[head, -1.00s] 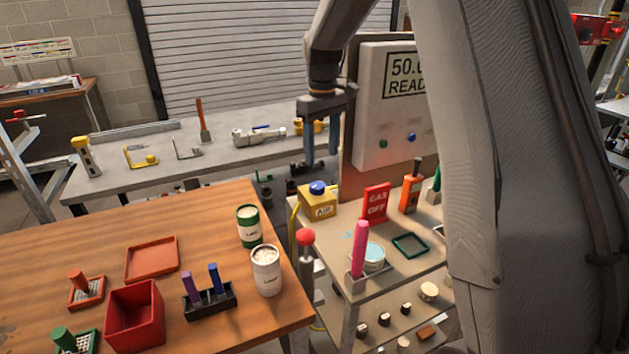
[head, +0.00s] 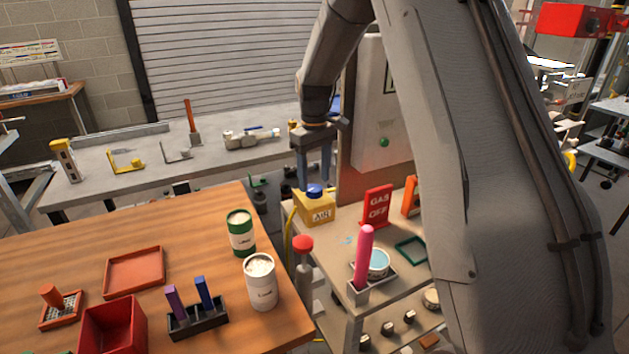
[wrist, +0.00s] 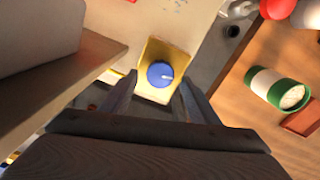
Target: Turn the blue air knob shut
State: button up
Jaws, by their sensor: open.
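The blue air knob (head: 314,190) sits on top of a yellow box (head: 316,209) marked AIR, near the back left of the cart top. In the wrist view the round blue knob (wrist: 160,74), with a pale pointer mark, lies on the yellow box (wrist: 157,95). My gripper (head: 314,184) points down just above the knob in the head view. In the wrist view the fingers of my gripper (wrist: 156,95) are apart, one on each side of the box's near part. The knob shows between and slightly beyond them; contact is not visible.
A red GAS OFF sign (head: 377,206) and a pink marker (head: 364,252) stand to the right on the cart. A red-topped post (head: 303,245) stands in front of the box. White and green cans (head: 241,233) stand on the wooden table (head: 215,330) to the left.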

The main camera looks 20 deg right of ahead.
jog(key=shift+f, duration=1.15)
jog(key=c, duration=1)
jog(key=shift+c, duration=0.2)
